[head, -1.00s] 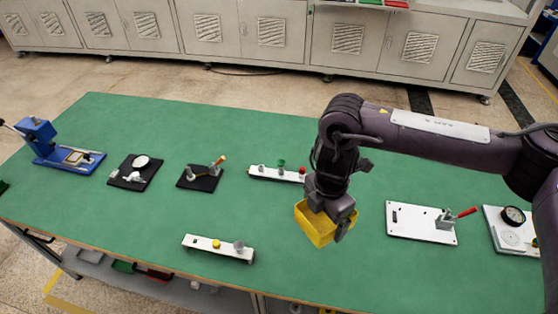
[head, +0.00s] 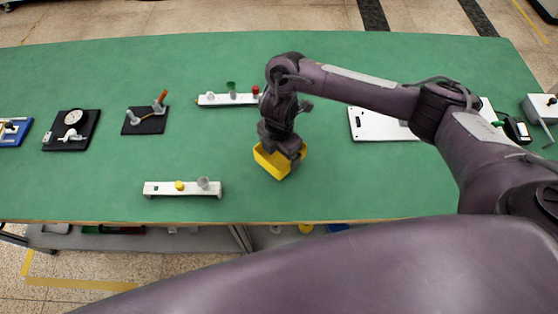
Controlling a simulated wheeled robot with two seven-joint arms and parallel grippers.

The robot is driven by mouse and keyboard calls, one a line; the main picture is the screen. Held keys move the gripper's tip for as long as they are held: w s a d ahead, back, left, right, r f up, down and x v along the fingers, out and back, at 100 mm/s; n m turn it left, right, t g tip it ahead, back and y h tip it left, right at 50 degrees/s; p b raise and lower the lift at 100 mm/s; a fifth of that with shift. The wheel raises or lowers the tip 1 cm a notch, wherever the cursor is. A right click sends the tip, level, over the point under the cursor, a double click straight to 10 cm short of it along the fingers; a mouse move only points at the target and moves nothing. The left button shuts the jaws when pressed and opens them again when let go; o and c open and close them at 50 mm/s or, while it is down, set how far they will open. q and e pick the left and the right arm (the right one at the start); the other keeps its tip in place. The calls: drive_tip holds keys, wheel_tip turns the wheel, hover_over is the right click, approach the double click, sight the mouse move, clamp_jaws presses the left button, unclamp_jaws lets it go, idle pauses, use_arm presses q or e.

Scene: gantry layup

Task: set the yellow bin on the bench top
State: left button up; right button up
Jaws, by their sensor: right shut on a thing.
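The yellow bin (head: 271,163) is in the middle of the head view, over the front half of the green bench top (head: 350,190). My right gripper (head: 285,150) is above it, pointing down, and is shut on the bin. The gripper hides part of the bin's rim and inside. I cannot tell whether the bin's underside touches the bench top. My left gripper is not in view.
A white strip with a yellow knob (head: 160,189) lies left of the bin, and another white strip (head: 215,100) lies behind it. A white plate (head: 375,126) is to the right. Black fixtures (head: 72,130) stand at left. Bare green surface surrounds the bin.

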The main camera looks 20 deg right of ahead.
sight(279, 158)
drive_tip(key=shift+f+b, duration=0.95)
drive_tip(key=shift+f, duration=1.1)
drive_tip(key=shift+f, duration=0.2)
drive_tip(key=o, duration=0.7)
drive_tip(key=shift+o, duration=0.2)
drive_tip(key=shift+r, duration=0.1)
wheel_tip(279, 158, up, 11)
drive_tip(key=p, duration=0.4)
drive_tip(key=shift+r, duration=0.6)
